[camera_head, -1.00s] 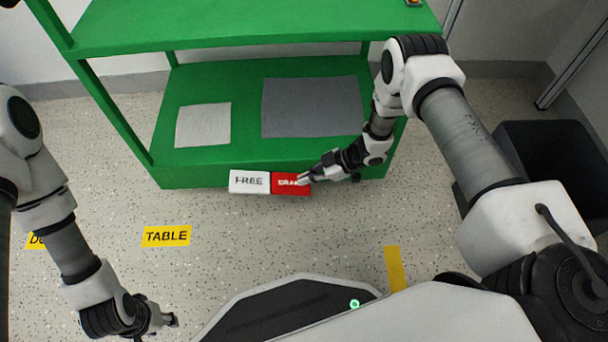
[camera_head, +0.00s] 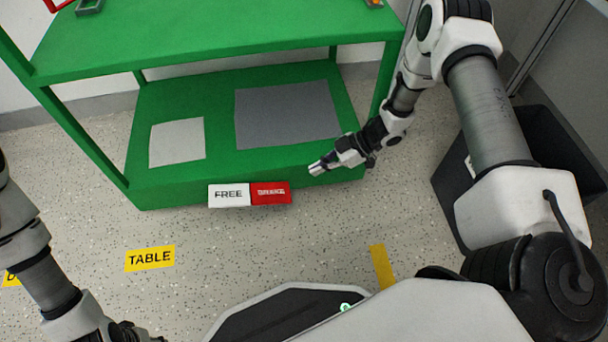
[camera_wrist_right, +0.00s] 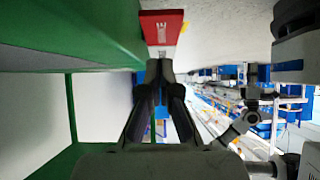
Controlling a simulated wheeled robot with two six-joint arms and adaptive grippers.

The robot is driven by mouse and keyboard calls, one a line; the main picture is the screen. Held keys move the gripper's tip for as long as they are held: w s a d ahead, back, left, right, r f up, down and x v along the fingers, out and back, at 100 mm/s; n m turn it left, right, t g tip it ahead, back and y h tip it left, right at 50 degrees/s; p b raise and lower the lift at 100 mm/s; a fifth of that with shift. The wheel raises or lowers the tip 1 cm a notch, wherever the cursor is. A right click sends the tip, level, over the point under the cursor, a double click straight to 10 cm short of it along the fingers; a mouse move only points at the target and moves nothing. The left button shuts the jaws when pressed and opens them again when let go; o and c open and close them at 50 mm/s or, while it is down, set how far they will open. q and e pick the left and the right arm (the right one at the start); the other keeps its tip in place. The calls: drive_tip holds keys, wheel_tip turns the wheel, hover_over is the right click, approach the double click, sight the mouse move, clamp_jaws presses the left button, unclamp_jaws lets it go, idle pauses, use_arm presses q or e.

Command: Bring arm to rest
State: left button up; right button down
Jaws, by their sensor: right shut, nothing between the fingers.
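My right gripper (camera_head: 318,168) is shut and empty in the head view. It is in front of the green cart's lower shelf, to the right of and a little above the red label, apart from it in the picture. In the right wrist view its two fingers (camera_wrist_right: 160,68) are together, with the red and white block (camera_wrist_right: 162,27) just beyond the tips. My left gripper (camera_head: 140,332) is at the bottom left edge of the head view, partly cut off, and its fingers cannot be made out.
The green cart (camera_head: 290,165) carries a white "FREE" plate (camera_head: 229,195) and a red plate (camera_head: 271,193) on its lower front edge. A black bin (camera_head: 450,185) stands at the right. Floor with a yellow "TABLE" label (camera_head: 150,258) is open in front.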

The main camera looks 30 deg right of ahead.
drive_tip(key=shift+d+r, duration=0.2)
drive_tip(key=shift+d, duration=0.05)
idle(0.3)
drive_tip(key=s+a+m+t+h+p, duration=0.1)
drive_tip(key=s+a+m+h+p, duration=0.25)
drive_tip(key=s+a+m, duration=0.45)
drive_tip(key=s+d+r+m+g+h+p, duration=0.2)
drive_tip(key=s+d+r+m+h+p, duration=0.15)
drive_tip(key=s, duration=0.45)
drive_tip(key=s+d+r+m+g+h+p, duration=0.2)
drive_tip(key=s+d+m+h, duration=0.15)
drive_tip(key=s, duration=0.55)
wheel_tip(320, 180, up, 36)
drive_tip(key=a+p, duration=0.1)
drive_tip(key=p, duration=3.4)
drive_tip(key=shift+w+f, duration=0.25)
drive_tip(key=shift+w, duration=0.15)
